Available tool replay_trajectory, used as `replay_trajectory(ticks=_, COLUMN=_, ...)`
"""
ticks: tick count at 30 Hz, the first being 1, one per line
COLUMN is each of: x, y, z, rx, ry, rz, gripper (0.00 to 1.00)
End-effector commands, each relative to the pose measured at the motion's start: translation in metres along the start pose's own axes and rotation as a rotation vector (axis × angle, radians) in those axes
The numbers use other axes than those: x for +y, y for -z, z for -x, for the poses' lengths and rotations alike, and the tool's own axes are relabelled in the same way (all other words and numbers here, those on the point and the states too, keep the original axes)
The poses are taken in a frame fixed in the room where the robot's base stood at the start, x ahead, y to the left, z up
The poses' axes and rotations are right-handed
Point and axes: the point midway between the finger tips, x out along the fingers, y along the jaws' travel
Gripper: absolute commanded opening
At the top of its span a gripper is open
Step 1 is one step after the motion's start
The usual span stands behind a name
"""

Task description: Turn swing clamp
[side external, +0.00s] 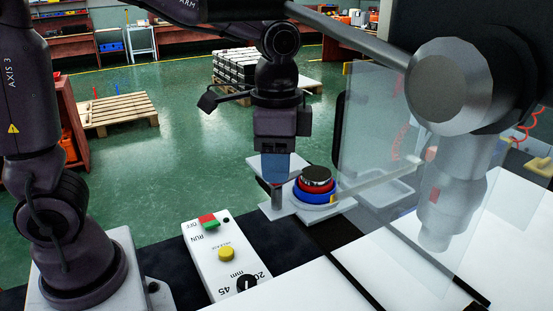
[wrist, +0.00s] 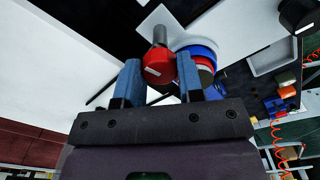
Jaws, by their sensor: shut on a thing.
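The swing clamp shows in the wrist view as a red rounded part (wrist: 158,67) with a grey cylindrical post (wrist: 160,35). My gripper (wrist: 157,80) has its two blue fingers on either side of the red part and is shut on it. In the side external view my gripper (side external: 275,175) points down at the post (side external: 276,197), and its fingers hide the gripped part. Right beside it sits a round stack with a blue ring (side external: 316,196), a red ring and a dark top disc (side external: 318,176). In the wrist view this stack (wrist: 203,54) is partly behind the right finger.
A white control box (side external: 225,255) with red and green switches, a yellow button (side external: 226,254) and a black knob (side external: 247,284) stands in front. A clear panel (side external: 375,140) and a large grey machine head (side external: 450,85) stand close on the right. White surfaces (side external: 400,245) lie at front right.

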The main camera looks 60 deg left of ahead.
Motion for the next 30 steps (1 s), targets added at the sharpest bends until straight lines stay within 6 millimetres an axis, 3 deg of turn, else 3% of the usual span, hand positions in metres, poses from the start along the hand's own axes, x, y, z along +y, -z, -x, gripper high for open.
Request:
replay_trajectory(ticks=12, x=-0.0002, y=0.0007, z=0.0015, rx=0.005, ry=0.002, rz=-0.202, gripper=0.11)
replay_trajectory(ticks=29, x=-0.0001, y=0.0009, z=0.0017, rx=0.005, ry=0.003, rz=-0.235, gripper=0.11)
replay_trajectory(ticks=30, x=-0.0001, y=0.0009, z=0.0017, rx=0.005, ry=0.003, rz=-0.235, gripper=0.37)
